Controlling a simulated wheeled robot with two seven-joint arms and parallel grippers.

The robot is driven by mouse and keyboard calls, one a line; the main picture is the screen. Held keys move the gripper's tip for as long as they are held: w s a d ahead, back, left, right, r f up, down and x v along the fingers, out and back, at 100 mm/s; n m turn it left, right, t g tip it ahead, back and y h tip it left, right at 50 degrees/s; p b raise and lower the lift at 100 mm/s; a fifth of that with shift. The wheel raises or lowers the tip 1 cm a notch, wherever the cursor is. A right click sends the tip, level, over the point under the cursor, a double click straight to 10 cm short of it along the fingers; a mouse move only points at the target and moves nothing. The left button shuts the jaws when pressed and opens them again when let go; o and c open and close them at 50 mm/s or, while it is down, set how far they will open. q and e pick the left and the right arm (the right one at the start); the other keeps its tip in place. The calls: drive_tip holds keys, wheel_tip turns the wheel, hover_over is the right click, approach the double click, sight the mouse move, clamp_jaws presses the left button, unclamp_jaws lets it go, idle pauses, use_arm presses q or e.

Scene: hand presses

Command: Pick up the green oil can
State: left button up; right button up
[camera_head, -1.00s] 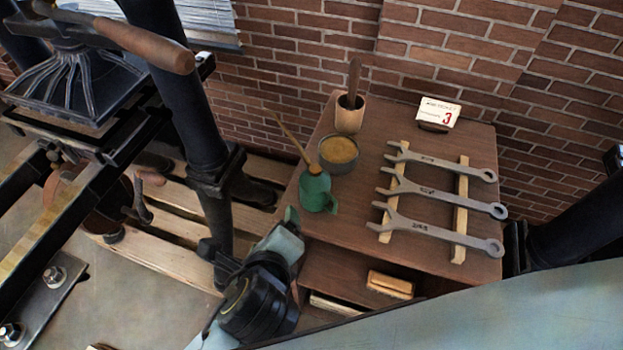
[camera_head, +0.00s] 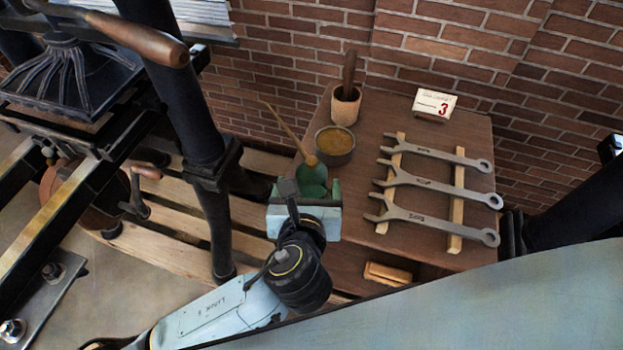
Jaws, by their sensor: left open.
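The green oil can (camera_head: 312,174), with a long thin tan spout leaning up to the left, stands at the left front of the brown wooden table top (camera_head: 375,215). My left gripper (camera_head: 312,187) is open at the near side of the can, its fingers apart and pointing at it. The can's lower part is hidden behind the gripper, so I cannot tell whether the fingers touch it.
A round tin (camera_head: 334,143) stands close behind the can, with a wooden cup (camera_head: 345,104) holding a handle beyond it. Several wrenches (camera_head: 430,185) lie on wooden strips to the right. A black press column (camera_head: 190,120) rises on the left.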

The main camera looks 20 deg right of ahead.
use_arm(q)
drive_tip(key=x, duration=0.5)
drive_tip(key=shift+d, duration=0.25)
drive_tip(key=shift+r, duration=0.1)
drive_tip(key=c, duration=1.3)
wheel_tip(320, 180, up, 10)
drive_tip(key=shift+r+p, duration=0.1)
drive_tip(key=shift+p, duration=0.4)
drive_tip(key=shift+c, duration=0.2)
